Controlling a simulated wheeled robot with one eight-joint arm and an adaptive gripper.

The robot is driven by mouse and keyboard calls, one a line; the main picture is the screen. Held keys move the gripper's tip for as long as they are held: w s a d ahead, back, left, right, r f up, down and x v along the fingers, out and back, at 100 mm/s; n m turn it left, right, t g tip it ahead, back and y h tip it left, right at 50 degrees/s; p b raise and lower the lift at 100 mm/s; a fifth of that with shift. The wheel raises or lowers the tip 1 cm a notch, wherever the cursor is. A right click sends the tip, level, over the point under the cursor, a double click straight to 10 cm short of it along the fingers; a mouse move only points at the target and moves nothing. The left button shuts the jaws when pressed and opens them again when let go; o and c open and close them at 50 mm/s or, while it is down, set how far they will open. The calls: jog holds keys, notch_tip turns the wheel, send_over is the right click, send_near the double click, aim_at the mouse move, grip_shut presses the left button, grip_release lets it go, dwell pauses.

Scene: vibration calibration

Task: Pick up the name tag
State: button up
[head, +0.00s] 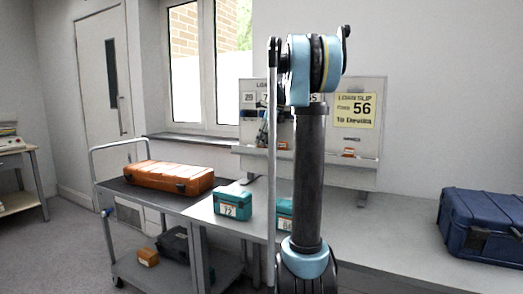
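I cannot clearly make out a name tag in the head view. Small orange-and-white items sit on the ledge of the grey back panel, one right of my arm (349,152) and one left of it (283,145); they are too small to identify. My arm stands upright in the middle and covers part of the panel and the bench. Dark and blue parts show behind it at the panel, possibly my wrist and gripper, but the fingers cannot be made out.
Teal boxes, one labelled 72 (233,205), stand on the grey bench (385,225). An orange case (169,176) lies on a trolley (124,184) at left. A blue case (484,224) sits at right.

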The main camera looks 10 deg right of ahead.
jog(key=shift+f, duration=0.1)
grip_shut()
dwell(0.3)
